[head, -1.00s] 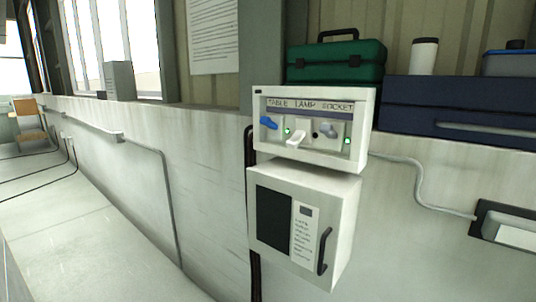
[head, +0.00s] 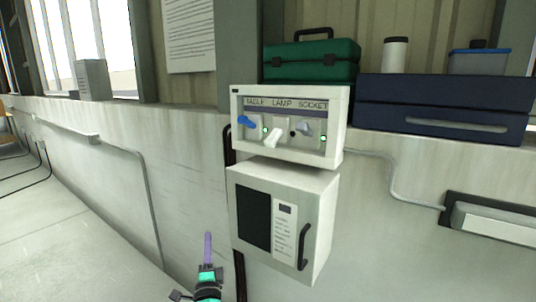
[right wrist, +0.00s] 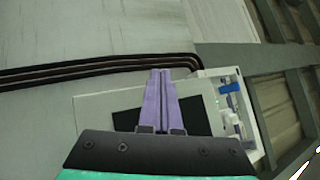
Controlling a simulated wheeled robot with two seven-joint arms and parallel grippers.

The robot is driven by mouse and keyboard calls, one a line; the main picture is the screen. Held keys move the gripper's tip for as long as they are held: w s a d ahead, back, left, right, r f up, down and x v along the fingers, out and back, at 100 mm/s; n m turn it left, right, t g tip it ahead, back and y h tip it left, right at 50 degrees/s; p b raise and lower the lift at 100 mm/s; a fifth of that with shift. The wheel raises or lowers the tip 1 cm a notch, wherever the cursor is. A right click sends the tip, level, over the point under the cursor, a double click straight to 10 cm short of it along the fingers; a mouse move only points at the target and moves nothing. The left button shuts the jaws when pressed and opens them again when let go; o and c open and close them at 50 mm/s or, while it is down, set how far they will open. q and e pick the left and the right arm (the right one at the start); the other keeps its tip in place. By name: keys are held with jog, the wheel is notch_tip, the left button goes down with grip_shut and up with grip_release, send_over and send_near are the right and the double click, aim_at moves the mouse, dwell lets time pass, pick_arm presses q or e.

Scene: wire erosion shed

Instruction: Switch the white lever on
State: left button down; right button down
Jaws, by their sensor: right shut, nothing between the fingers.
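The white lever (head: 272,137) sits in the middle of a white switch panel (head: 340,126), under the word LAMP, and tilts down and to the left in the head view. A blue lever (head: 247,121) is to its left and a grey lever (head: 305,128) to its right. My right gripper (head: 208,236) has purple fingers, closed together and empty, below and left of the panel, apart from it. In the right wrist view the fingers (right wrist: 161,72) are shut in front of the cabinet, with the panel to their right. My left gripper is out of view.
A white cabinet (head: 322,215) with a dark window and a black handle (head: 304,247) is under the panel. Green lights show on the panel. A green case (head: 310,62) and a dark blue case (head: 440,95) stand on the ledge above. Dark cables run beside the cabinet.

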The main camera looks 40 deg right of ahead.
aim_at(274, 138)
jog(key=s+d+r+m+g+h, duration=0.2)
jog(key=s+d+r+m+g, duration=0.1)
jog(key=r+m, duration=0.4)
jog(key=s+d+r+m+g+h, duration=0.2)
jog(key=r+m+g, duration=0.4)
jog(key=m, duration=0.5)
jog(key=s+d+r+m+g+h, duration=0.3)
jog(key=r+m+g+h, duration=0.1)
jog(key=r+m, duration=0.4)
notch_tip(274, 138, up, 2)
jog(key=shift+s+d+r+m+g, duration=0.1)
jog(key=shift+s+d+m+g, duration=0.25)
jog(key=shift+s+m+g, duration=0.05)
jog(key=shift+d, duration=0.1)
jog(key=p+x, duration=0.4)
jog(key=x, duration=0.5)
jog(key=shift+d+r+p, duration=0.15)
jog(key=shift+r+p, duration=0.05)
jog(key=shift+p, duration=0.15)
jog(key=shift+w+d, duration=0.1)
jog(key=shift+d, duration=0.15)
jog(key=shift+w, duration=0.1)
